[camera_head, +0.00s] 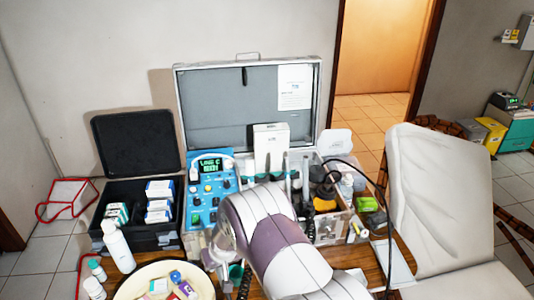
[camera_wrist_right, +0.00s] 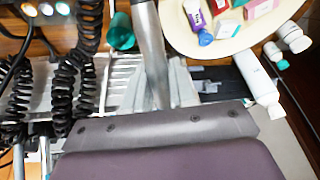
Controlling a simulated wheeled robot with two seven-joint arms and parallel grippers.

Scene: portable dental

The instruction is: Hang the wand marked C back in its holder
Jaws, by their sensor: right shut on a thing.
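My right arm comes in from the bottom right of the head view, and its white and purple links cover much of the case front. My right gripper (camera_wrist_right: 156,98) shows only in part in the wrist view. It is shut on a silver cylindrical piece (camera_wrist_right: 151,45), which appears to be the wand; no C mark is readable. Several slim upright handpieces with teal parts (camera_head: 285,166) stand in the row in front of the open case (camera_head: 248,91). The holder slots are mostly hidden by my arm. My left gripper is not in view.
A blue control unit (camera_head: 209,192) stands left of the row. Black coiled hoses (camera_wrist_right: 88,22) hang close to my gripper. A teal cup (camera_wrist_right: 121,32) and a cream bowl (camera_head: 129,287) of small boxes stand nearby. A white bottle (camera_head: 118,246) stands left. The chair (camera_head: 440,190) is at right.

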